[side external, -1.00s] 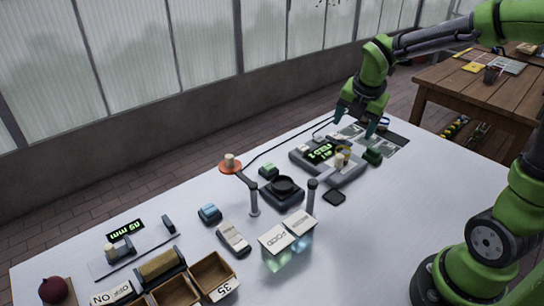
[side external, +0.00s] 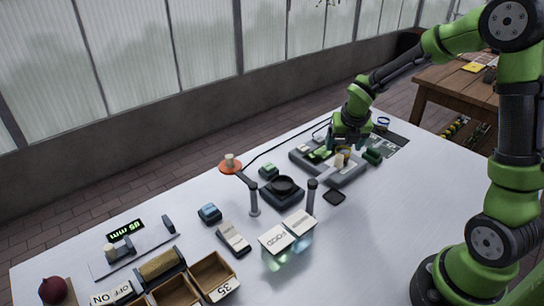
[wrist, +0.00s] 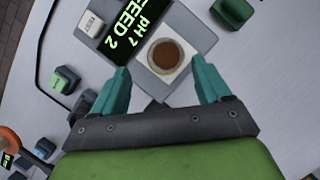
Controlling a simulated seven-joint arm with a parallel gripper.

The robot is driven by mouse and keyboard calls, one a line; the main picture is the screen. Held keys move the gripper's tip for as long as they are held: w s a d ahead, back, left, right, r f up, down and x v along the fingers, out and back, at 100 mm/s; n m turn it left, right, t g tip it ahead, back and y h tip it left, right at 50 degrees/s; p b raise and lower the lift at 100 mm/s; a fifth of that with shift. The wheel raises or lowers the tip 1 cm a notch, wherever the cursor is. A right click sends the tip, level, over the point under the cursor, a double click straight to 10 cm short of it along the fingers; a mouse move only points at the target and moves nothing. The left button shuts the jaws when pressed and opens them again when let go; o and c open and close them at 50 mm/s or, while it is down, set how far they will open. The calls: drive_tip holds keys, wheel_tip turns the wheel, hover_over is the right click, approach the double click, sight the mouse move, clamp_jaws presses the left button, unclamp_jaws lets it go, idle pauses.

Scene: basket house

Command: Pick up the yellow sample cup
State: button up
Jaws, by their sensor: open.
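The yellow sample cup (side external: 345,151) sits upright on the grey meter (side external: 350,172), below my gripper (side external: 347,146). In the wrist view the cup (wrist: 166,56) is seen from above as a round rim with brown contents, on a pale square plate beside the green display (wrist: 128,32), which reads "pH 7 FEED 2". My gripper (wrist: 161,70) is open, its teal fingertips spread to the left and right of the cup's near side. No contact shows. In the side view the fingers partly cover the display and the cup's surroundings.
A green block (side external: 373,157) stands at the meter's right edge.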

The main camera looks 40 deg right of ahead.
drive_tip(key=shift+s+d+x, duration=0.1)
drive_tip(key=shift+d+x, duration=0.05)
drive_tip(key=shift+x, duration=1.3)
drive_tip(key=shift+s+d+x, duration=0.15)
drive_tip(key=shift+x, duration=1.3)
drive_tip(key=c, duration=1)
drive_tip(key=shift+r, duration=0.1)
